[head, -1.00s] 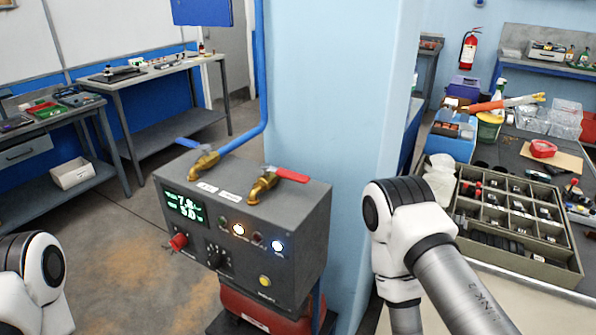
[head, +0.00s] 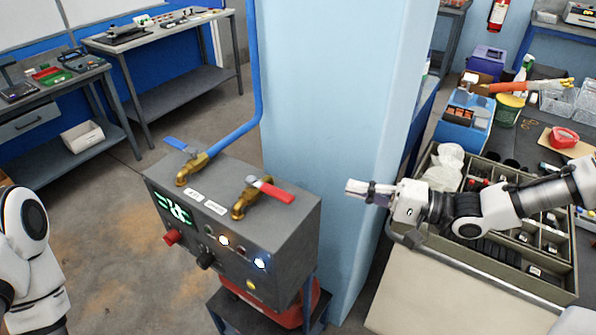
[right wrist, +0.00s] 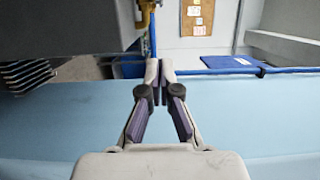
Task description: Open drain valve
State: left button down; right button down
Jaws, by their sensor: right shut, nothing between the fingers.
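The control box (head: 232,240) has two brass valves on top. The right valve (head: 244,203) has a red lever (head: 272,190) pointing right. The left valve (head: 190,170) has a blue lever (head: 180,145) and joins the blue pipe. Which one is the drain valve I cannot tell from the labels. My right gripper (head: 350,190) is shut and empty, right of the red lever and apart from it. In the right wrist view its fingers (right wrist: 158,70) are together, with the box's dark side (right wrist: 60,25) at upper left. My left arm shows at the left edge, its gripper out of frame.
A light blue pillar (head: 330,100) stands behind the box. A bench with a compartment tray (head: 540,285), bins and tools lies at right, under my right arm. A blue pipe (head: 256,70) runs down the pillar to the left valve.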

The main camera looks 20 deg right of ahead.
aim_at(269, 189)
jog(key=b+x, duration=0.1)
jog(key=x, duration=0.9)
jog(key=shift+w+a+b, duration=0.1)
jog(key=shift+a+b, duration=0.3)
jog(key=shift+s+a+r+p, duration=0.15)
jog(key=shift+s+a+p, duration=0.2)
jog(key=shift+s+a, duration=1)
jog(key=shift+a, duration=0.05)
